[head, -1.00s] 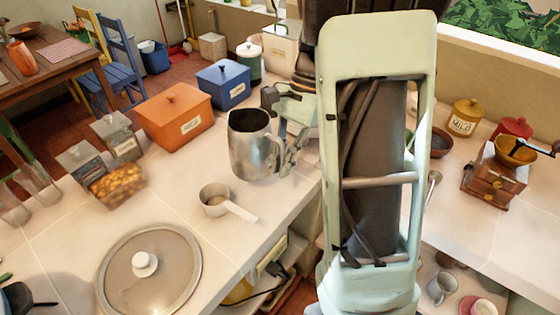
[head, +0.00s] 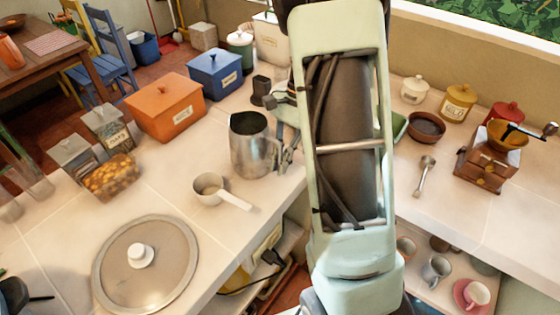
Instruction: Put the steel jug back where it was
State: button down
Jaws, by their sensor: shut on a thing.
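The steel jug (head: 250,150) is upright over the left counter, behind the small saucepan and to the right of the orange box. I cannot tell whether its base touches the counter. My gripper (head: 284,155) is at the jug's right side and is shut on it, around the handle side. The fingers are partly hidden by the jug and my arm.
A small saucepan (head: 211,188) and a large round lid (head: 146,262) lie in front of the jug. An orange box (head: 168,108), a blue box (head: 215,75) and a dark cup (head: 261,85) stand behind. The right counter holds a coffee grinder (head: 487,165) and a spoon (head: 423,177).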

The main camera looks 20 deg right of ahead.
jog(key=c, duration=2)
grip_release()
jog(key=shift+c, duration=0.2)
jog(key=v, duration=1.2)
jog(key=shift+r+p, duration=0.15)
jog(key=shift+p, duration=0.15)
